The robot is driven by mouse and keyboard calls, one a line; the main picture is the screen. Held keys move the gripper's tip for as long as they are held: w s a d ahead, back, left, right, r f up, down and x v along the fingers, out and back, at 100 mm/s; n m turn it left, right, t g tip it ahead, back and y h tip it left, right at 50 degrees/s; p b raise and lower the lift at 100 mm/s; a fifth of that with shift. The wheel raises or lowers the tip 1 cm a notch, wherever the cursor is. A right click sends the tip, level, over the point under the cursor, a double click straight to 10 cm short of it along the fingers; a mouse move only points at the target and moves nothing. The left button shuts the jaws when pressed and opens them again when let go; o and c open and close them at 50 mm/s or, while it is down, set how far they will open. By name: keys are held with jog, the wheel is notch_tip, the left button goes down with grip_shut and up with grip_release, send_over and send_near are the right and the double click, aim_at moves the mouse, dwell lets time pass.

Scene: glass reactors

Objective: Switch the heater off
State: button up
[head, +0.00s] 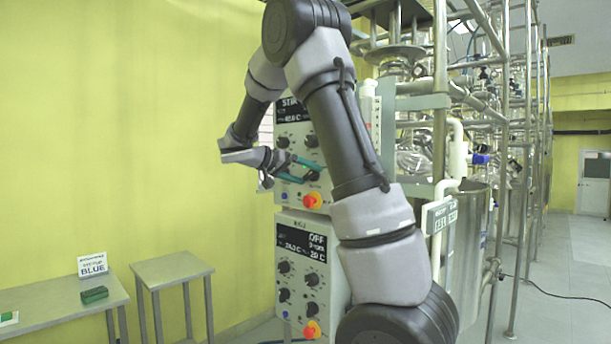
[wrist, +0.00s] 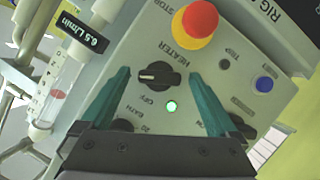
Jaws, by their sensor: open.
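The heater knob (wrist: 161,75) is a black rotary knob beside the word HEATER on a pale control panel (wrist: 222,62). Its handle lies roughly across the wrist picture, with a pale mark near its left end. A green lamp (wrist: 171,106) glows beside it. My gripper (wrist: 157,74) is open, its teal fingers on either side of the knob; no contact is visible. In the head view my gripper (head: 311,173) is at the lower part of the upper control box (head: 287,112), whose display is partly hidden by my arm.
A red stop button (wrist: 197,20) on a yellow base sits close to the knob, with a blue button (wrist: 264,84) to the right. A flow tube (wrist: 48,100) stands at left. A second control box (head: 290,222) below reads OFF. Benches (head: 172,267) stand at left.

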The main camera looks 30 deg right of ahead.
jog(key=shift+d, duration=0.1)
jog(key=c, duration=1.4)
jog(key=shift+n, duration=0.3)
jog(key=n+g+h, duration=0.1)
jog(key=n, duration=0.1)
jog(key=n+g+h, duration=0.1)
jog(key=n, duration=0.1)
jog(key=shift+w+f, duration=0.15)
jog(key=shift+f, duration=0.05)
jog(key=n+h, duration=0.1)
jog(key=n, duration=0.3)
jog(key=shift+f+n+g+h, duration=0.1)
jog(key=shift+n+g+h, duration=0.2)
jog(key=shift+h, duration=0.1)
jog(key=shift+n, duration=0.3)
jog(key=o, duration=1.4)
